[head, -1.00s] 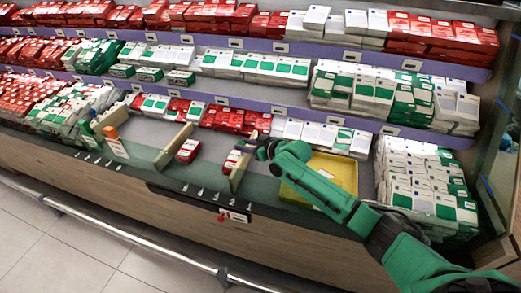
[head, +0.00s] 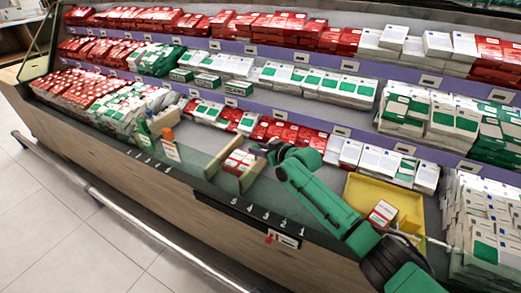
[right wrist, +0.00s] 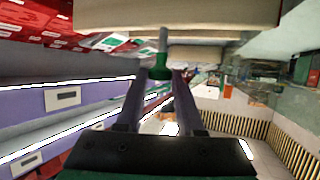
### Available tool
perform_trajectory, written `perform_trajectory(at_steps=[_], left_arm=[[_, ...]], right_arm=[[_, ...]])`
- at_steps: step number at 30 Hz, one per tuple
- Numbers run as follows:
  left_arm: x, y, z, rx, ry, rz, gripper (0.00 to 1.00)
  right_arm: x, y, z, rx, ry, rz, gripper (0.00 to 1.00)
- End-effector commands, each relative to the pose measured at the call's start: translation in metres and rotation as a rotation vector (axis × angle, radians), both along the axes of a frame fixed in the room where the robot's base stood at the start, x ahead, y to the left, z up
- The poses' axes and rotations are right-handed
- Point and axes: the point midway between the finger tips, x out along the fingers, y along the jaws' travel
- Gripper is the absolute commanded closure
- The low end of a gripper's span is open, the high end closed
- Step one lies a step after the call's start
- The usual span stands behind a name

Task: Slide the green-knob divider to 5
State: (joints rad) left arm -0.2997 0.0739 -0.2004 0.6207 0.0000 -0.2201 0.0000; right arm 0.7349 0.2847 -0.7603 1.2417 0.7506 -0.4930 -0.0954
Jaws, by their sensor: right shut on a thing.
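The green knob (right wrist: 161,62) sits between the two fingers of my right gripper (right wrist: 158,75) in the right wrist view, and the gripper is shut on it. The pale wooden divider (right wrist: 180,14) fills the top of that view. In the head view this divider (head: 252,176) stands on the shelf, its front end near the 5 mark (head: 233,200) on the front strip. My right gripper (head: 262,149) is at its far end, where the arm hides the knob. A second wooden divider (head: 221,157) stands to its left. My left gripper is not in view.
Red-and-white boxes (head: 238,162) lie in the narrow gap between the two dividers. Right of my arm is a yellow tray (head: 361,193) holding a small box (head: 382,213). Orange-topped (head: 168,135) and green-topped (head: 142,131) items stand left. Stacked boxes line the shelves.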

Motion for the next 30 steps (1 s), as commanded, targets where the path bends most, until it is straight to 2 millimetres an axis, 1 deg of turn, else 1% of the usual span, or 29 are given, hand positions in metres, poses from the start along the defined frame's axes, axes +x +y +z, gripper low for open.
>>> perform_trajectory(at_steps=[1, 3, 4, 6, 16, 20, 23, 30], left_arm=[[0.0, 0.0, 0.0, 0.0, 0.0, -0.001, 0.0], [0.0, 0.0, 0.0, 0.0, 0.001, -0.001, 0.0], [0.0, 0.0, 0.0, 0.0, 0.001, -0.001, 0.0], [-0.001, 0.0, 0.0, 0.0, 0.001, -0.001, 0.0], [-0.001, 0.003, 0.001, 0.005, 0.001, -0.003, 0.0], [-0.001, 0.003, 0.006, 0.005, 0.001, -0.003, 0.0], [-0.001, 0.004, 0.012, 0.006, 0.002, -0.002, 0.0], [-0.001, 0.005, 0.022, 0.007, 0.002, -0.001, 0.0]], right_arm=[[0.0, 0.003, 0.004, 0.007, -0.008, 0.003, 1.0], [0.0, 0.003, 0.004, 0.008, -0.008, 0.003, 1.0], [0.0, 0.003, 0.004, 0.008, -0.008, 0.003, 0.56], [0.0, 0.003, 0.004, 0.008, -0.007, 0.003, 0.34], [-0.001, 0.001, 0.003, 0.005, -0.004, 0.001, 0.34], [-0.009, -0.005, 0.007, 0.005, -0.002, 0.002, 0.34], [-0.022, -0.015, 0.015, 0.004, -0.004, 0.002, 0.34], [-0.069, -0.047, 0.037, 0.001, -0.003, 0.004, 0.34]])
